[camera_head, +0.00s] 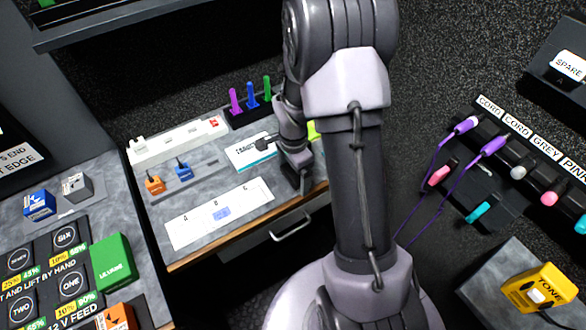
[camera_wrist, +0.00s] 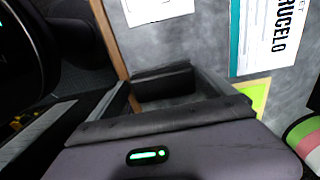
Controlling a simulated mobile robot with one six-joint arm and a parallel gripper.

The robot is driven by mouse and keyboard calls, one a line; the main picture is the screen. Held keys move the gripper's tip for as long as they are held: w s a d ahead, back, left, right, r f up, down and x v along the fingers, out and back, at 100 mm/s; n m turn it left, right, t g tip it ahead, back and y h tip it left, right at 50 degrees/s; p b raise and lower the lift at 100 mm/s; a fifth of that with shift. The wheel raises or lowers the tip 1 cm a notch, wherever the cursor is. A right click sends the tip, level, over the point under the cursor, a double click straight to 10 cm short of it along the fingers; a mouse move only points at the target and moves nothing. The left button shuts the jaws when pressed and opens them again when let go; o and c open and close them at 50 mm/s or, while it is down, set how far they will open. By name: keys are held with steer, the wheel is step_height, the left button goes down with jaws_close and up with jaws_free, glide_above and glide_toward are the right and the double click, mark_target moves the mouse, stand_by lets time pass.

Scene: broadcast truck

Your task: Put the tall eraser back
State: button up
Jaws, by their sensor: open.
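My gripper (camera_head: 303,180) hangs over the right end of the grey desk (camera_head: 205,185), near its front edge. I cannot tell which thing is the tall eraser. A small orange block (camera_head: 155,184) and a small blue block (camera_head: 183,170) stand at the left of the desk. A white strip (camera_head: 190,225) marked A, B, C lies in front of them, with a light blue patch under B. A lime-green thing (camera_head: 313,131) is partly hidden behind my arm.
Purple, blue and green upright pieces (camera_head: 251,97) stand in a dark rack at the back. A white labelled card (camera_head: 250,152) lies left of my gripper. A drawer handle (camera_head: 290,228) is below the desk edge. Purple cords (camera_head: 440,165) hang at right.

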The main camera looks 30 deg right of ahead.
step_height(320, 180, up, 11)
steer(key=p, duration=0.4)
step_height(320, 180, up, 10)
steer(key=n+t, duration=0.2)
steer(key=n, duration=0.1)
glide_above(293, 172)
steer(key=s+a, duration=0.2)
steer(key=a, duration=0.2)
steer(key=s+a+r+n+t+y, duration=0.2)
steer(key=s+a+r+n+t, duration=0.2)
steer(key=s+a+r+n, duration=0.6)
steer(key=s+a+r, duration=0.2)
steer(key=s, duration=0.3)
steer(key=shift+s+r, duration=0.15)
